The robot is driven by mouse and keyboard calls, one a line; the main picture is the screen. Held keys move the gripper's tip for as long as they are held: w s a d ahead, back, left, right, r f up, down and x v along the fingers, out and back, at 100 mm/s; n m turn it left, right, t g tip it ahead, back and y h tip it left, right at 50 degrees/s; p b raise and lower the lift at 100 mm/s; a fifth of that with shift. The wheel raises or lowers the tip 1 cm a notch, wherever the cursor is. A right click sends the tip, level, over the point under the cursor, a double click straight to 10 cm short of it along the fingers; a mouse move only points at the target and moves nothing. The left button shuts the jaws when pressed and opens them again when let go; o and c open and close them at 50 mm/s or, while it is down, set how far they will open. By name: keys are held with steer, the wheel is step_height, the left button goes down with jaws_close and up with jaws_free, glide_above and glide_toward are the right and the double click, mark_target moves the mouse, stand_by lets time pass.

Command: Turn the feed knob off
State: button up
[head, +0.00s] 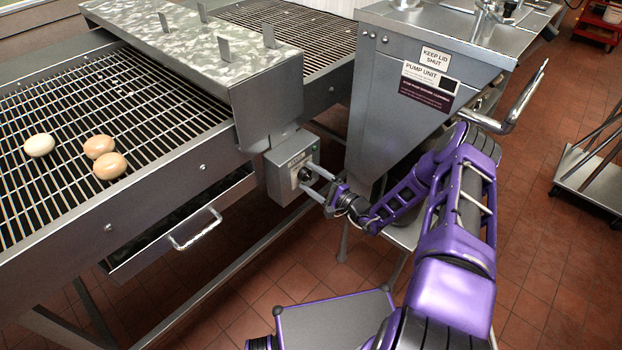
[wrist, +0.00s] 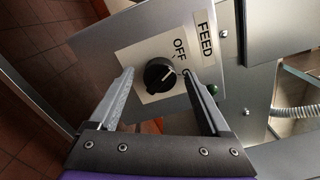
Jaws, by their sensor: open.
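A second marking beside OFF is partly hidden by my right finger. In the head view the knob (head: 305,174) sits on a grey control box (head: 277,172) under the conveyor hood. My gripper (head: 313,180) is open in front of the box. In the wrist view its fingers stand either side of the knob, with visible gaps.
A small green part (wrist: 211,89) shows by the right finger. The pump unit (head: 410,90) stands right of the box, close to my arm.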

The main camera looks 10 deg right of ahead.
steer(key=p+v, duration=0.1)
steer(key=v, duration=1.6)
steer(key=shift+s, duration=0.15)
